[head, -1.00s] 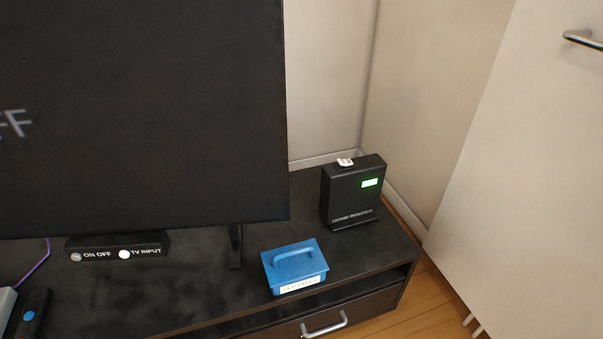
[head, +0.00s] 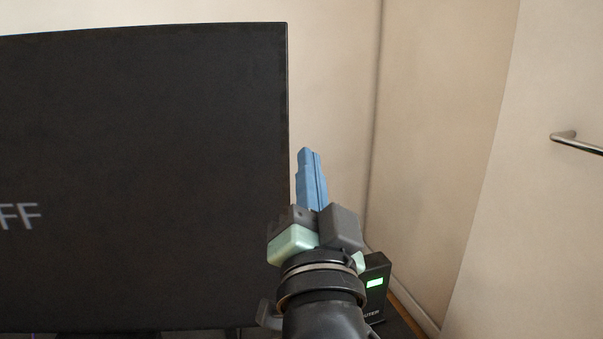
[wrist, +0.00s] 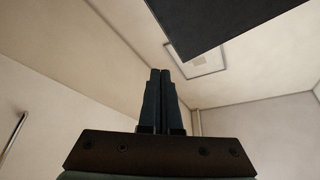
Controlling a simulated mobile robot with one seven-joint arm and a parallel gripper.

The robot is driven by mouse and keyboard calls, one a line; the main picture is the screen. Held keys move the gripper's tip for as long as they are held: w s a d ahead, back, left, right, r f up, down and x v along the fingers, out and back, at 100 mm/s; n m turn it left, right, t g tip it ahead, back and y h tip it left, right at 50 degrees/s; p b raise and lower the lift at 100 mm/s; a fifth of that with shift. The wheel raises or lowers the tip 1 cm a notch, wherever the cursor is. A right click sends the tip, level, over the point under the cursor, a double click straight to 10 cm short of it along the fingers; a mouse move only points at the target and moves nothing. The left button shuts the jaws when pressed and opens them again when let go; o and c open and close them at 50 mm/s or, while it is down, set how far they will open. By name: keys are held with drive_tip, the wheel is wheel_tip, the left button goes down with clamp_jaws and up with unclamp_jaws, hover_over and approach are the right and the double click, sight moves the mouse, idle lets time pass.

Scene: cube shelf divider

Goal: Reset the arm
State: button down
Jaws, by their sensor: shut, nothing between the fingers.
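My gripper (head: 306,153) is raised in front of the room corner, just right of the TV's right edge in the head view. Its blue fingers point up and lie closed together, with nothing between them. In the wrist view my gripper (wrist: 160,72) also shows its fingers side by side, pointing toward the ceiling. My arm comes up from the bottom of the head view and covers part of the black box behind it.
A large dark TV (head: 140,180) fills the left of the head view. A black box with a green display (head: 375,283) stands low behind my arm. A white door with a metal handle (head: 577,143) is at right. A ceiling panel (wrist: 200,62) shows overhead.

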drive_tip(key=s+a+r+n+t+h, duration=0.1)
drive_tip(key=s+r+n+t, duration=0.5)
drive_tip(key=s+r, duration=0.85)
wheel_tip(320, 180, up, 40)
drive_tip(key=w+n+p, duration=0.1)
drive_tip(key=p, duration=3.7)
drive_tip(key=shift+w+f+g, duration=0.15)
drive_tip(key=shift+g, duration=0.25)
